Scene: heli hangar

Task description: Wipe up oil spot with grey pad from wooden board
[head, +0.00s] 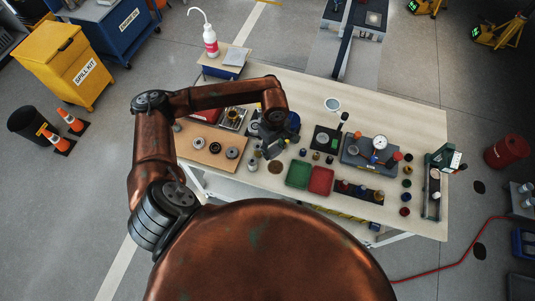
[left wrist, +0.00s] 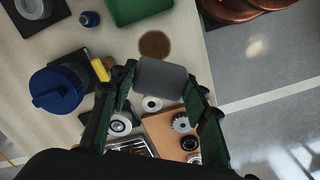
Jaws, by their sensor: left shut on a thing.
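My left gripper (head: 271,151) is over the table, near the right end of the tan wooden board (head: 205,147). In the left wrist view the gripper (left wrist: 163,88) is shut on the grey pad (left wrist: 162,78), which sits between its fingers. A round brown patch (left wrist: 155,45) lies on the pale tabletop, apart from the board (left wrist: 163,122); it also shows in the head view (head: 275,167). I cannot tell whether it is oil or a flat disc. No oil spot is clear on the board's visible part. The right gripper is out of view.
Several metal rings and parts stand on the board. A green tray (head: 298,175) and a red tray (head: 320,181) lie to the right of the brown patch. A blue-lidded jar (left wrist: 57,88) stands close to the gripper. A gauge stand (head: 372,152) is farther right.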

